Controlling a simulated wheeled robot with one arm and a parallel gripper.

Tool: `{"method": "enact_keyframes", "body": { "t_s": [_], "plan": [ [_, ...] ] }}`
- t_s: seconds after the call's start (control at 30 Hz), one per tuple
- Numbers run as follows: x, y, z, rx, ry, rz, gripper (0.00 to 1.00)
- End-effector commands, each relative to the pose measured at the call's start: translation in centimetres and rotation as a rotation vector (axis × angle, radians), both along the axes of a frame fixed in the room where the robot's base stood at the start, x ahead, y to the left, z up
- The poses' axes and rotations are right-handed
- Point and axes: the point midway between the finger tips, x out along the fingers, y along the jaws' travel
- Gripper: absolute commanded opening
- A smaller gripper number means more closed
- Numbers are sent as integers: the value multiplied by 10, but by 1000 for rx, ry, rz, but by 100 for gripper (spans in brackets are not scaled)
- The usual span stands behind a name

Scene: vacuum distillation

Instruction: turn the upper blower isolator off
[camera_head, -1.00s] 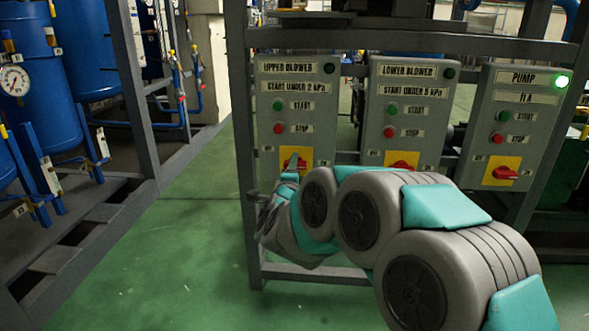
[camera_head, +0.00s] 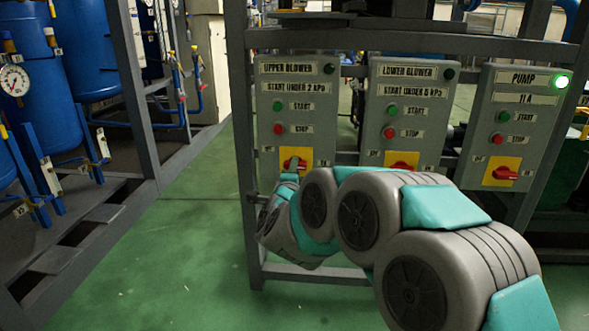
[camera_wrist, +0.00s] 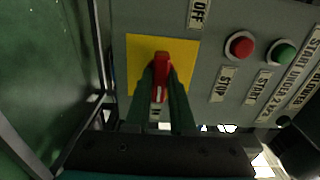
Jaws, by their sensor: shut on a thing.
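The upper blower box (camera_head: 297,100) is the left of the grey control boxes. Its isolator is a red handle on a yellow plate (camera_head: 286,154), low on the box. In the wrist view the red handle (camera_wrist: 161,66) stands along the picture's vertical on the yellow plate (camera_wrist: 135,60), which runs across the box. The OFF label (camera_wrist: 199,13) is above and right of the plate there. My gripper (camera_wrist: 163,82) is shut on the handle, one dark finger on each side. In the head view my wrist hides the fingers and part of the handle.
The lower blower box (camera_head: 408,110) and the pump box (camera_head: 515,115), with a lit green lamp (camera_head: 562,81), stand to the right with red handles of their own. Start and stop buttons sit above the isolator. A grey frame post (camera_head: 243,150) stands close left. Green floor (camera_head: 190,240) is clear.

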Motion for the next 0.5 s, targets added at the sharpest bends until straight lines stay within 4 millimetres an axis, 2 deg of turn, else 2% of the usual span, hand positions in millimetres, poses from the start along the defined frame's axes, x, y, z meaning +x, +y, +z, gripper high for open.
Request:
{"method": "enact_keyframes", "body": {
  "t_s": [0.27, 0.5],
  "plan": [
    [0, 0, 1, -95, 6, 0, 0],
    [0, -1, 2, -287, 14, 0, 0]
  ]
}}
